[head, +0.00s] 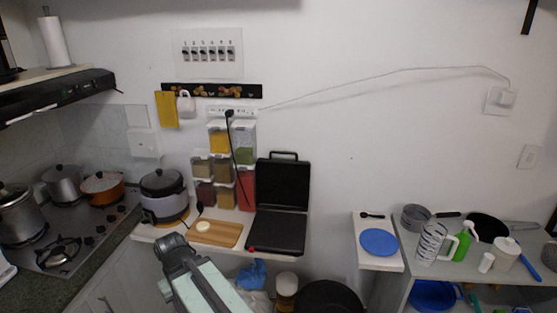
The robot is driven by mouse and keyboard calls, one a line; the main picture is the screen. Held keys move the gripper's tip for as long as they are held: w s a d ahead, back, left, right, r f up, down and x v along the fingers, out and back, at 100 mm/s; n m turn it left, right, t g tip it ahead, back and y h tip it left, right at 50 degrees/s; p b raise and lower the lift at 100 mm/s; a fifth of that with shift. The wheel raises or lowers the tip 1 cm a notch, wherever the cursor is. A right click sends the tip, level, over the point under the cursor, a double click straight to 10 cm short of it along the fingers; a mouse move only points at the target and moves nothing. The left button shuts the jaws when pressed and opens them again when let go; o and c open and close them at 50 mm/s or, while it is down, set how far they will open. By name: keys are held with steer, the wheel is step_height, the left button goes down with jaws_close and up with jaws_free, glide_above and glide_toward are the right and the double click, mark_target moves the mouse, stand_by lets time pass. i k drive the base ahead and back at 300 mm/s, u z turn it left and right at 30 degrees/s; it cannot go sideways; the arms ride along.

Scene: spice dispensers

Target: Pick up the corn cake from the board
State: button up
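The corn cake (203,227) is a small, pale, round disc lying on the left part of the wooden board (228,236). The board lies on the white counter, between the rice cooker and the open black grill. My gripper (172,243) seems to be the dark end of my arm, low in the picture, left of and a little below the board. It looks apart from the corn cake. Its fingers are too small and dark to tell whether they are open or shut.
A rice cooker (164,196) stands left of the board. The open grill (280,215) stands right of it. Spice dispensers (225,168) hang on the wall behind. A stove with pots (102,188) is at left. A blue plate (379,242) lies on a separate white shelf.

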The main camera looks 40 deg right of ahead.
mark_target(204, 226)
steer(key=u, duration=0.25)
steer(key=i, duration=0.65)
steer(key=u, duration=0.7)
steer(key=i, duration=0.65)
steer(key=u, duration=0.2)
steer(key=k, duration=0.65)
steer(key=z, duration=0.45)
steer(key=k, duration=0.1)
steer(key=u, duration=0.6)
steer(key=i, duration=0.75)
